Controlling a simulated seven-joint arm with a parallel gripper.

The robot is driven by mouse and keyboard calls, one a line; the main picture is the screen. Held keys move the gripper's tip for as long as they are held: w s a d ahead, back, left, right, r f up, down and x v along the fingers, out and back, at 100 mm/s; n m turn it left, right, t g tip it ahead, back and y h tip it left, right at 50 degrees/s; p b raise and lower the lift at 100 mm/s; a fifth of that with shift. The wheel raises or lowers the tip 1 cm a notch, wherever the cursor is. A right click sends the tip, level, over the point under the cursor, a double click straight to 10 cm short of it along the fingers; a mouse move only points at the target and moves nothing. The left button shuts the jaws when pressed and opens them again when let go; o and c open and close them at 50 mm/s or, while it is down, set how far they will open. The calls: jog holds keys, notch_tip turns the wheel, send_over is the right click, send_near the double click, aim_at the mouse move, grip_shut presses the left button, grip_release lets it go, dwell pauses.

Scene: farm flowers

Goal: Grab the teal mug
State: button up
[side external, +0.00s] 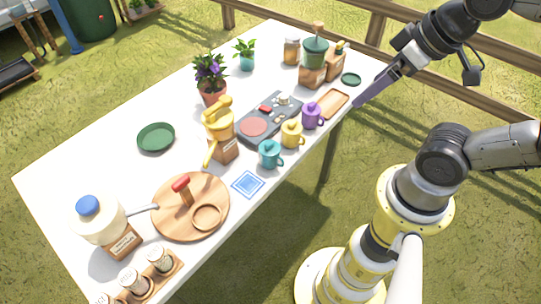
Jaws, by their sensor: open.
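The teal mug (268,154) stands upright near the table's front edge, with its handle to the right. It is just left of a yellow mug (291,133), and a purple mug (312,115) stands further right. My gripper (366,98) is open and empty at the upper right, out past the table's right edge. It is well away from the teal mug, with the yellow and purple mugs between them. Its fingers look dark purple and point down and left.
A blue-white coaster (248,184) lies left of the teal mug. Behind stand a yellow dispenser (219,135) and a dark stove-like plate (262,125). A round wooden board (180,222) is at left. A wooden tray (333,104) lies near my gripper. The white table (110,165) has bare room at left.

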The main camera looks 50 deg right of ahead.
jog(key=m+g, duration=0.1)
jog(key=m, duration=3.5)
send_over(267, 151)
jog(key=s+d, duration=0.2)
jog(key=s, duration=0.2)
notch_tip(267, 151, down, 14)
jog(key=x, duration=0.8)
jog(key=shift+a+x, duration=0.15)
jog(key=shift+x, duration=1.2)
jog(key=shift+a+x, duration=0.15)
jog(key=shift+x, duration=1.2)
